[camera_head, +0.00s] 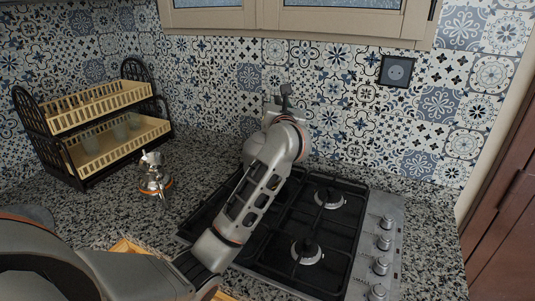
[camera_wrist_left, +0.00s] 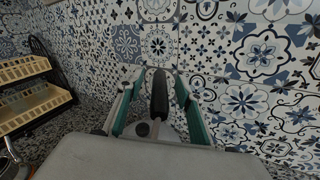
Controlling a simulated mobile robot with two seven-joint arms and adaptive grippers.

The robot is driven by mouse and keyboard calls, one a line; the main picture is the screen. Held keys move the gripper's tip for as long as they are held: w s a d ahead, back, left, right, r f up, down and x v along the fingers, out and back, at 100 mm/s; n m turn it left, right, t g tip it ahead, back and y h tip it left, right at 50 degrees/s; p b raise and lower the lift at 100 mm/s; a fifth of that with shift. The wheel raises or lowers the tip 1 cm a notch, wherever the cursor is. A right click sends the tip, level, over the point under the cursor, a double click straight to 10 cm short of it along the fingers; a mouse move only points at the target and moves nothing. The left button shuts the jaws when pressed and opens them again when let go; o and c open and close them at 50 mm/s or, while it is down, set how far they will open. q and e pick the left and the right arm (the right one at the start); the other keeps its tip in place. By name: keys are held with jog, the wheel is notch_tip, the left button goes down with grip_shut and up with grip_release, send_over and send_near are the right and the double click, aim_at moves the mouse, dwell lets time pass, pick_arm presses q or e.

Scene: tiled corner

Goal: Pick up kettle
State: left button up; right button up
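The kettle shows in the left wrist view as a grey lid (camera_wrist_left: 168,133) with a black knob (camera_wrist_left: 143,129) and an upright black handle (camera_wrist_left: 159,94). My left gripper (camera_wrist_left: 160,88) is open, its teal-lined fingers on either side of the handle with gaps showing. Whether either finger touches it, I cannot tell. In the head view my left gripper (camera_head: 284,101) is at the back by the tiled wall, beyond the stove; my own arm and wrist hide most of the kettle there. My right gripper is not in view.
A gas stove (camera_head: 345,238) lies under my arm. A moka pot (camera_head: 153,179) stands on the granite counter at left. A two-tier rack (camera_head: 98,105) with glasses stands at the back left. A cabinet (camera_head: 300,22) hangs above, and a socket (camera_head: 397,71) is on the wall.

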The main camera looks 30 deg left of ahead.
pick_arm(q)
grip_shut()
jog(key=shift+r, duration=0.15)
jog(key=shift+r, duration=0.1)
notch_tip(320, 180, up, 28)
dwell(0.4)
jog(key=shift+s, duration=0.1)
dwell(0.5)
